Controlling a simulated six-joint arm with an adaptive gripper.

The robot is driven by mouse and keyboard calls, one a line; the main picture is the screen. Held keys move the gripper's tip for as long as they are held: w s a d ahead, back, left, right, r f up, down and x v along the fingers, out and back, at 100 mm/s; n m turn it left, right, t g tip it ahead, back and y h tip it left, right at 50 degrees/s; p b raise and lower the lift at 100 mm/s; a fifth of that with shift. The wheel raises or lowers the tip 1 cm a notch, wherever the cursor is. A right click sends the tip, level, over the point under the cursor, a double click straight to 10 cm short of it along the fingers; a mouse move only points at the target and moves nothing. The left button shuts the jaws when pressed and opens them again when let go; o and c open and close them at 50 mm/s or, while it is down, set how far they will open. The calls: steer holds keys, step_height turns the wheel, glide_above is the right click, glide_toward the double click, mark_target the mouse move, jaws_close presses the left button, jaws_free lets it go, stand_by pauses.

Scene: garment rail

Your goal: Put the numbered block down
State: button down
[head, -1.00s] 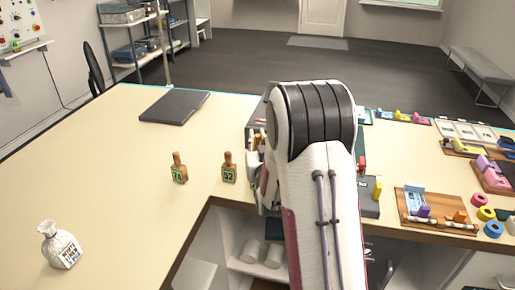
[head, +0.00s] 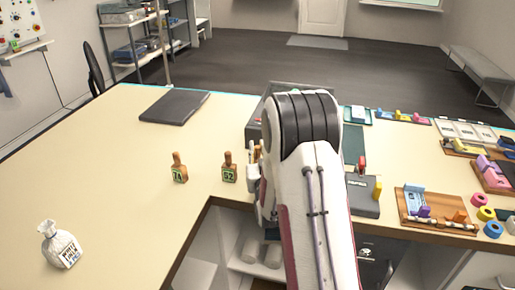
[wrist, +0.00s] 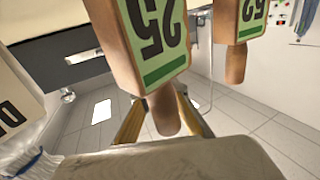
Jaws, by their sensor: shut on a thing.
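My gripper (head: 266,205) is at the table's inner edge in the head view, mostly hidden behind my arm. In the wrist view, my gripper (wrist: 162,118) is shut on the wooden handle of a numbered block (wrist: 150,40). This block has a green-and-white label, upside down, whose digits look like 2 and 5. A second block (wrist: 241,18) hangs into the wrist view at the right, apart from the held one. In the head view, the block labelled 52 (head: 229,172) stands upright left of my gripper. The block labelled 74 (head: 179,172) stands farther left.
A white labelled bottle (head: 60,245) stands at the front left. A dark flat panel (head: 174,107) lies at the back. The table's left part is largely clear.

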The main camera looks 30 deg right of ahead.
steer(key=c, duration=2)
jaws_free()
steer(key=shift+r, duration=0.15)
steer(key=shift+v, duration=3.8)
steer(key=shift+w+r, duration=0.1)
